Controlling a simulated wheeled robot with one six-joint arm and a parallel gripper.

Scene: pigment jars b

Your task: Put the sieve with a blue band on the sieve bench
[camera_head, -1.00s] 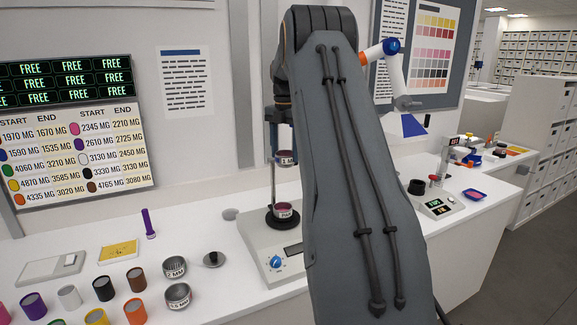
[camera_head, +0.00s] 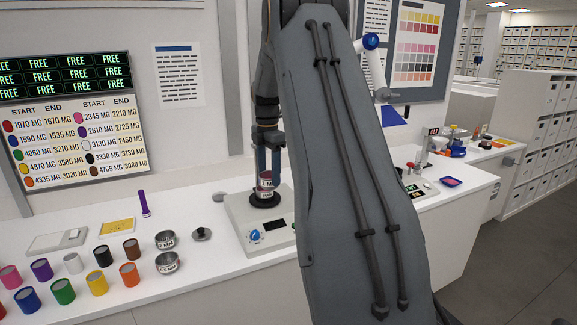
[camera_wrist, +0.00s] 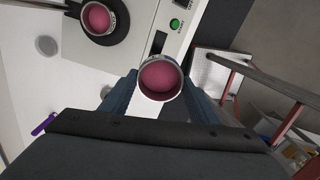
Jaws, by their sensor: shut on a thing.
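My gripper (camera_head: 268,150) points down over the shaker and is shut on a round metal sieve (camera_wrist: 160,80) holding pink powder. In the head view this sieve (camera_head: 265,180) shows a label that seems to read 1 MM; I cannot make out a blue band. A pan (camera_wrist: 97,18) with pink powder stands on the shaker's black plate (camera_head: 265,203). In the wrist view the held sieve is apart from the pan; in the head view it overlaps the pan's top. Two more sieves stand on the white bench (camera_head: 200,262), one marked 2 MM (camera_head: 165,240), another (camera_head: 168,263) nearer.
The shaker (camera_head: 236,215) has a blue knob. Several coloured jars (camera_head: 97,284) stand at the left front. My arm hides the bench's middle.

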